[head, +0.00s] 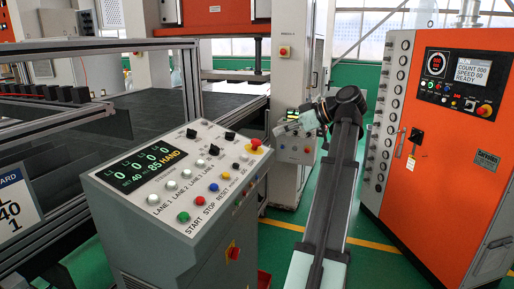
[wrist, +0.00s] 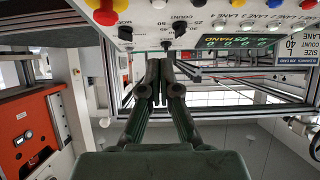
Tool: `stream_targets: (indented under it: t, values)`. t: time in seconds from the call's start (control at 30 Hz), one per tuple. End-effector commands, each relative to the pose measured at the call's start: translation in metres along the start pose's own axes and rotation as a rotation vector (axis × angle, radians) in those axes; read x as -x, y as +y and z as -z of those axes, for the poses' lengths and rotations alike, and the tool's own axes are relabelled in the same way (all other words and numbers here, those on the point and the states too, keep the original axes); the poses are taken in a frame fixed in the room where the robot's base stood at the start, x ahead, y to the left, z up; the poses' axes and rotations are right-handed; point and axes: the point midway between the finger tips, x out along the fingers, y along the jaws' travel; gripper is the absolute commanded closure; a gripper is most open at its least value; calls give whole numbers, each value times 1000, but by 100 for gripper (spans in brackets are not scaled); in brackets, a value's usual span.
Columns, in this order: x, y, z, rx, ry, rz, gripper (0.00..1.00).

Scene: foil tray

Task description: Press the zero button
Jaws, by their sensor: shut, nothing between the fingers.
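A grey sloped control panel (head: 124,200) stands at the front left in the head view. It carries white lane buttons (head: 171,185), a green START button (head: 183,217), a red STOP button (head: 200,200) and a blue RESET button (head: 213,187). A yellow button (head: 236,166) sits further up toward the right edge. I cannot read which button is labelled zero. My gripper (head: 292,126) is beyond the panel's far right corner, apart from it. In the wrist view my gripper (wrist: 163,78) has its fingers together and empty, with the panel (wrist: 150,35) along the top, upside down.
A lit display (head: 149,167) and a red emergency stop (head: 255,144) are on the panel. A dark conveyor bed (head: 170,105) with metal rails lies behind it. An orange cabinet (head: 440,170) stands at right. Green floor (head: 275,245) shows between panel and arm.

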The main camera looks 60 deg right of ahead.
Motion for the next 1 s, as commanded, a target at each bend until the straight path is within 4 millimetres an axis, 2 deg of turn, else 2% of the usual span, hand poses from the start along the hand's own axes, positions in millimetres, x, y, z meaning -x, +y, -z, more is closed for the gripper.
stream_targets:
  t: [0.17, 0.27, 0.63, 0.8, 1.0]
  values:
    - [-13, -1, 1, 0, 0, 2, 100]
    - [-28, -2, 1, 0, 0, 3, 100]
    - [-99, -2, 2, 0, 0, 4, 100]
    - [-114, -2, -15, -2, -1, 1, 100]
    - [-125, -1, -26, -1, -1, 0, 100]
